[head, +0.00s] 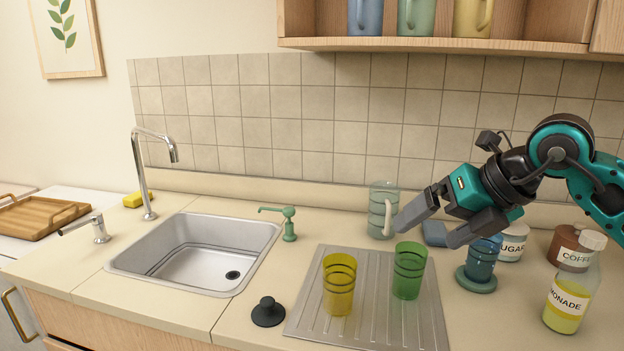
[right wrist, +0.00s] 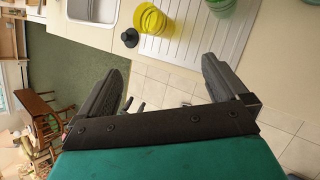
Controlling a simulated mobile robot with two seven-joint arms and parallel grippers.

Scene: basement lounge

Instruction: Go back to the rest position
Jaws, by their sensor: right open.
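My right gripper (head: 426,229) is open, with its two fingers spread and nothing between them. In the head view its arm comes in from the right, and the fingers show above the counter, near the green glass (head: 409,270) and the clear pitcher (head: 381,210). In the right wrist view the gripper (right wrist: 165,70) also shows spread and empty, with the yellow glass (right wrist: 150,22) and the drainboard (right wrist: 185,45) beyond it. My left gripper is in neither view.
A yellow glass (head: 339,284) stands on the ribbed drainboard (head: 382,325). A blue glass (head: 481,258) stands on a green coaster (head: 477,284). A lemonade bottle (head: 567,303) and canisters stand at right. The sink (head: 195,254) is empty. A shelf (head: 430,43) with mugs hangs above.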

